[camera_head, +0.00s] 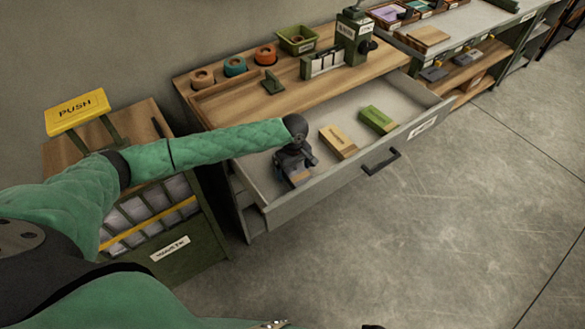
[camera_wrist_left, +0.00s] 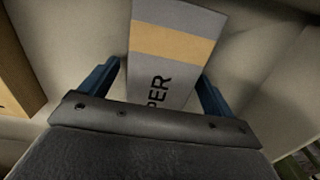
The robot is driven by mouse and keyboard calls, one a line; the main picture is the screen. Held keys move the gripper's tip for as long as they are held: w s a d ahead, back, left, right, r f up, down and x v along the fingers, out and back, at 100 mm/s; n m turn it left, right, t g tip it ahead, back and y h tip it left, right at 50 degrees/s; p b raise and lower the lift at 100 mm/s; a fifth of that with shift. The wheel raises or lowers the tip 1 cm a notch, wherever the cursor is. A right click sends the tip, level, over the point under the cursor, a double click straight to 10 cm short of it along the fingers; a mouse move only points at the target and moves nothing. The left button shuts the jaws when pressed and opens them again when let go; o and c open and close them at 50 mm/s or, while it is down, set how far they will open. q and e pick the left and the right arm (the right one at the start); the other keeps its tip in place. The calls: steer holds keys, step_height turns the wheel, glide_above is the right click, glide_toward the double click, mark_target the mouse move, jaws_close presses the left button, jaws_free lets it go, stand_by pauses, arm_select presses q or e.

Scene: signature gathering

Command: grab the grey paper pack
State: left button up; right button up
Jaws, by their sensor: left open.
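The grey paper pack (camera_wrist_left: 176,50) has an orange-tan band and dark letters ending in "PER". It lies in the open drawer (camera_head: 263,190). In the head view my left gripper (camera_head: 299,177) is low inside the drawer at its left end and covers most of the pack. In the left wrist view the open left gripper (camera_wrist_left: 160,80) has one blue finger on each side of the pack's near end. Whether the fingers touch it I cannot tell. My right gripper is not clearly in view.
A tan pack (camera_head: 338,142) and a green pack (camera_head: 377,120) lie to the right in the drawer. The wooden worktop (camera_head: 300,90) overhangs behind, with tape rolls (camera_head: 265,54) on it. A yellow PUSH sign (camera_head: 77,111) stands at left. The floor in front is clear.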

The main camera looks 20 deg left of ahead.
arm_select(q)
steer(key=c, duration=1.3)
steer(key=shift+r, duration=0.1)
